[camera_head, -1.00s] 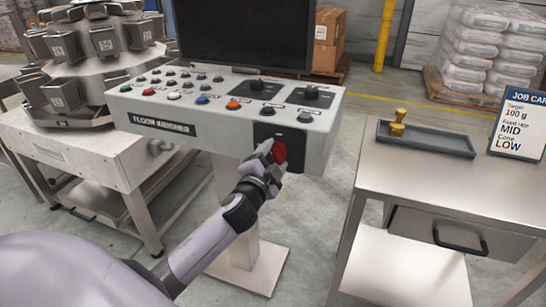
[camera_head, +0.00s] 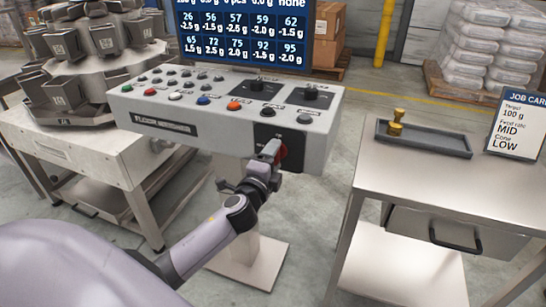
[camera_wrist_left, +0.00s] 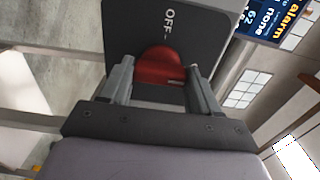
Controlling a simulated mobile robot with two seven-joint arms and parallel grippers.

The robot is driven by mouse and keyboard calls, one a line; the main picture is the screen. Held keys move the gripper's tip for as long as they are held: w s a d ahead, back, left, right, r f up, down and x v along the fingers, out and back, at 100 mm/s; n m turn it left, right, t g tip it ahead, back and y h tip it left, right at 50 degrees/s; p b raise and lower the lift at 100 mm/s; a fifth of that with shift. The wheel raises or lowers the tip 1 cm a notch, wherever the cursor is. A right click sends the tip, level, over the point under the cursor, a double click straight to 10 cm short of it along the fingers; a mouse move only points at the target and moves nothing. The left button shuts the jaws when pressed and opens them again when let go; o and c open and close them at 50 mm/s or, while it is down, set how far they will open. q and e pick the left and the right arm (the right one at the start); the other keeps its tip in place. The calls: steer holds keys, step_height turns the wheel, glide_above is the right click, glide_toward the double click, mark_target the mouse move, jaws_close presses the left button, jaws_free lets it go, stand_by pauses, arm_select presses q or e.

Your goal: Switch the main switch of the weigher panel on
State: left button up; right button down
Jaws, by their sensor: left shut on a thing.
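The weigher panel (camera_head: 150,103) is a light grey console on a pedestal, with several coloured buttons and knobs on its sloped top. Its main switch is a red knob (camera_wrist_left: 162,66) on a black plate (camera_head: 290,137) on the panel's front face. In the left wrist view the plate reads "OFF" near the knob. My left gripper (camera_head: 273,152) is shut on the red knob, with one finger on each side of it. In the head view the gripper hides part of the knob. The screen (camera_head: 240,38) above the panel is lit with rows of weights. My right gripper is not in view.
A steel table (camera_head: 400,186) at right holds a grey tray (camera_head: 425,141) with a brass weight (camera_head: 396,125) and a job card (camera_head: 517,125). A multihead weigher (camera_head: 85,60) stands at left. Open floor lies between the panel and the table.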

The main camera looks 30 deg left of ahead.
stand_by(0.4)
arm_select(q)
steer(key=o, duration=1.1)
steer(key=shift+c, duration=0.2)
steer(key=v, duration=0.7)
